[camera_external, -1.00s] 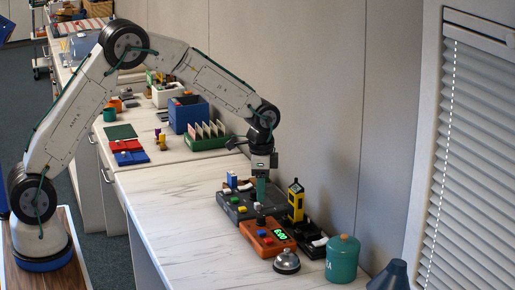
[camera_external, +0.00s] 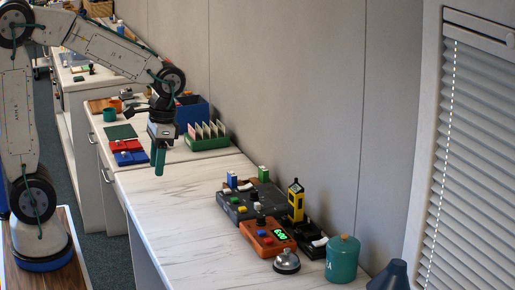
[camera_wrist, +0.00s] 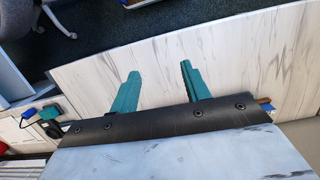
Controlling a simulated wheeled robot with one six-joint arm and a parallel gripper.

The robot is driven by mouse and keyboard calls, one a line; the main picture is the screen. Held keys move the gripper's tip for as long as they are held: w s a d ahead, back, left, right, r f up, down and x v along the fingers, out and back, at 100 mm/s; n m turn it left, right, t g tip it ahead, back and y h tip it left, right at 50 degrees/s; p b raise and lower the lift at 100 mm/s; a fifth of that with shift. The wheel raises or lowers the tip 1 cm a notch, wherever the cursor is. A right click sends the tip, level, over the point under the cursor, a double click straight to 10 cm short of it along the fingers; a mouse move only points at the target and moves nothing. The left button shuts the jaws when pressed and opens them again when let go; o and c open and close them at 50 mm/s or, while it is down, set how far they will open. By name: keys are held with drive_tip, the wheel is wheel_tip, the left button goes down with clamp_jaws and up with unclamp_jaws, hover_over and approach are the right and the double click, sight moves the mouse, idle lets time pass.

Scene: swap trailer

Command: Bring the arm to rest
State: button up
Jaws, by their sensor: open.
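My gripper (camera_external: 158,160) hangs pointing down above the near counter's back left part, clear of its surface. In the wrist view its two green fingers (camera_wrist: 158,88) are spread apart with nothing between them. Below the fingers the wrist view shows the pale wood-grain counter top (camera_wrist: 240,58) and the dark carpet past its edge. My arm is bent high at the left of the external view, with its upper joint at the top left corner.
A dark grey button box (camera_external: 245,207), an orange box with a green display (camera_external: 262,238), a bell (camera_external: 286,262) and a teal canister (camera_external: 342,260) stand on the counter's right. Behind are a blue bin (camera_external: 192,110) and a green card rack (camera_external: 205,138). The counter's left part is bare.

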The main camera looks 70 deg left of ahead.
drive_tip(key=s+d+r+t, duration=0.1)
drive_tip(key=s+r+t, duration=0.2)
drive_tip(key=s, duration=1.3)
wheel_tip(320, 180, up, 2)
drive_tip(key=shift+d, duration=0.1)
